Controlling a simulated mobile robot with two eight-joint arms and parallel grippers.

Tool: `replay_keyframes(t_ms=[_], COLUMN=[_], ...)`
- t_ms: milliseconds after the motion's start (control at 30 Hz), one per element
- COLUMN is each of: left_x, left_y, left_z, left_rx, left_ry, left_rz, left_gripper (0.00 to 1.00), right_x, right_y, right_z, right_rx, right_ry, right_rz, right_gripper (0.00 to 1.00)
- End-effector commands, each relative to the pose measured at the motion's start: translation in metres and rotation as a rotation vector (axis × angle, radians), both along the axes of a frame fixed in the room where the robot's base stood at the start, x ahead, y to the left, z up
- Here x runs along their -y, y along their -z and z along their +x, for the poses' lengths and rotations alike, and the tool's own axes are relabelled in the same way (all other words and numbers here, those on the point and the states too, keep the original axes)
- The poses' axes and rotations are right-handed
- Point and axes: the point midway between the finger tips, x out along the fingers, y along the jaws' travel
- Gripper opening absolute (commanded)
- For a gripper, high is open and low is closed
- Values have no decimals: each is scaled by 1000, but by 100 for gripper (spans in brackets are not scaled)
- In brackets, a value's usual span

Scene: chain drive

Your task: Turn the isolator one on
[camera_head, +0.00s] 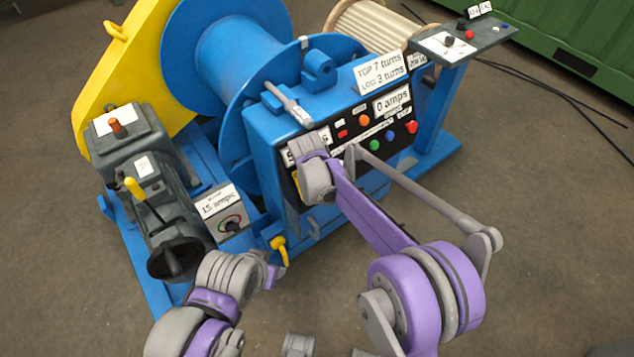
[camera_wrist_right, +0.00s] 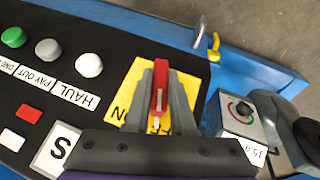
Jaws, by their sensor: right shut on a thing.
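The isolator one is a red handle (camera_wrist_right: 159,90) on a yellow plate (camera_wrist_right: 128,92) with partly hidden lettering, at the left end of the black control panel. In the right wrist view the two grey fingers of my right gripper (camera_wrist_right: 161,92) stand on either side of the red handle, shut on it. In the head view my right wrist covers the handle, and only a sliver of the yellow plate shows. My left gripper (camera_head: 274,272) is low in the head view, in front of the blue base and away from the panel. Its jaw opening is not clear.
The panel's cabinet (camera_head: 268,122) is blue, with coloured buttons and a "0 amps" label (camera_head: 391,101). A grey box with a "15 amps" label (camera_head: 216,203) and a dial stands left of it. A yellow hook-like part (camera_head: 279,248) sticks out below. The floor in front is clear.

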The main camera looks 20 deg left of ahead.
Motion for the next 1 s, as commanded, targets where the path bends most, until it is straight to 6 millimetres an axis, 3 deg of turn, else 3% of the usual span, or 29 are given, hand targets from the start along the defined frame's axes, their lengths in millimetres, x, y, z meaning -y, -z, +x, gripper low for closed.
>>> replay_keyframes(t_ms=[467, 1000], left_x=[0, 0], left_y=[5, 27], left_z=[0, 0], left_rx=[-2, -9], left_ry=[0, 0], left_rz=[0, 0], left_gripper=[50, 50], right_x=[1, 1], right_y=[0, 2], right_z=[2, 2], right_rx=[-319, -646], right_ry=[205, 412], right_rz=[251, 506], right_gripper=[0, 0])
